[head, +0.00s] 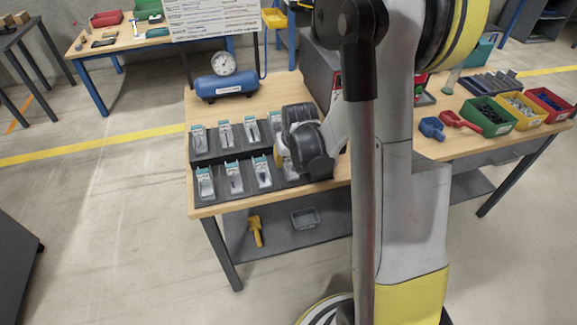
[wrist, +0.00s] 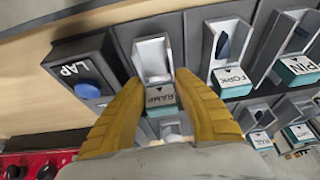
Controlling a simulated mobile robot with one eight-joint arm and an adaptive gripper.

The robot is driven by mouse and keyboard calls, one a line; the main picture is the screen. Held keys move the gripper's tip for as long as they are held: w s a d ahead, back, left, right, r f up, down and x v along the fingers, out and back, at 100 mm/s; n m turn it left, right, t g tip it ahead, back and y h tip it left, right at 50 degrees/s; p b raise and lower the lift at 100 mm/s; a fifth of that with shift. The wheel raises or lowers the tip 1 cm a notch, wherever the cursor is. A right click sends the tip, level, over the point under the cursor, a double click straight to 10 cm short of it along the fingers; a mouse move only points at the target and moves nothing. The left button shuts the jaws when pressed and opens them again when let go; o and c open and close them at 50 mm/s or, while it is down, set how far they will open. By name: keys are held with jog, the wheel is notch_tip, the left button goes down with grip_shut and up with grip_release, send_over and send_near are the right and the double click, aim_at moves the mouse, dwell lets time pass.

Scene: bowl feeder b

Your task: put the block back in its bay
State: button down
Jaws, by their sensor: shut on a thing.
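In the wrist view, my gripper (wrist: 160,82) has its two yellow fingers shut on the RAMP block (wrist: 153,58), a pale grey channel-shaped block with a teal-edged label end. The block is at a dark slot in the rack (wrist: 120,35); I cannot tell whether it is seated or just above. The FORK block (wrist: 229,55) stands in the neighbouring bay to the right. In the head view, my arm hides the right end of the rack (head: 218,157), the held block and the fingertips.
Further labelled blocks, such as the PIN block (wrist: 297,66), fill nearby bays closely. A red panel with black knobs (wrist: 35,168) is at the wrist view's lower left. A blue tank with a gauge (head: 226,87) stands behind the rack. Coloured bins (head: 487,117) stand at right.

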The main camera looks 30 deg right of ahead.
jog(key=shift+f, duration=0.45)
jog(key=shift+r, duration=0.15)
jog(key=c, duration=1.4)
grip_release()
jog(key=shift+f, duration=0.25)
jog(key=o, duration=0.3)
jog(key=shift+o, duration=0.2)
jog(key=shift+r, duration=0.1)
